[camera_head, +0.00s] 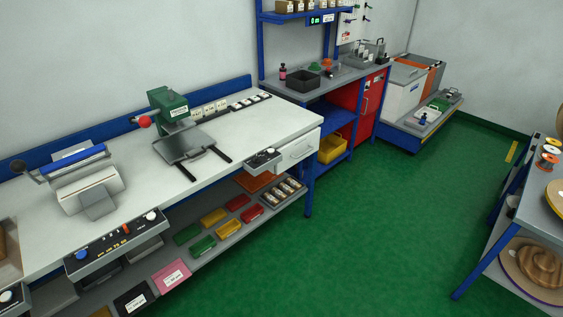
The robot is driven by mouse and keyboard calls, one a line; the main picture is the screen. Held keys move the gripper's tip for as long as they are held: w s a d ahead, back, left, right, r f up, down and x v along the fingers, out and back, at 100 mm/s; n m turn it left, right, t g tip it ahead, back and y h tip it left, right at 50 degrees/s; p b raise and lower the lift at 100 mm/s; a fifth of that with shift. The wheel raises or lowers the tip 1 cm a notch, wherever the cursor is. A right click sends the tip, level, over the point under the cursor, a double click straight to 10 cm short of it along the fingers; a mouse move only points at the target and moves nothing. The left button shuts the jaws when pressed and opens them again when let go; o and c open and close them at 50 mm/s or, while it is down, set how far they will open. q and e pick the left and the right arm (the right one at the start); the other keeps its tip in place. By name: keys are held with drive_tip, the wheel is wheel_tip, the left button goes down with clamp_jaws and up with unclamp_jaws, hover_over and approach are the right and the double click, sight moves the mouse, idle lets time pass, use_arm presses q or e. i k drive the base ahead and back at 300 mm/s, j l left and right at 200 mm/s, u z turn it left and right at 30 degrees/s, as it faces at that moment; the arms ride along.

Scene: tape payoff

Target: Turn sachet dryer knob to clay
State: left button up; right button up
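No label that I can read as sachet dryer shows. Three control panels stand along the front edge of the white bench. The long dark panel (112,240) has a blue knob (82,256) at its left end and a white knob (151,216) at its right end. A small panel (264,158) with a pale knob is beside the drawer. Another panel (10,296) with a white knob is cut off at the lower left. I cannot tell which is the dryer's, or the knob settings. Neither gripper is in view.
On the white bench (240,128) stand a green press (169,104) and a blue-and-white machine (86,180). Coloured trays lie on the lower shelf. A blue-framed table with spools is at the right. The green floor (370,235) between them is clear.

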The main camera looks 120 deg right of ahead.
sight(256, 160)
drive_tip(key=z, duration=3.95)
drive_tip(key=i+u, duration=0.1)
drive_tip(key=i, duration=0.2)
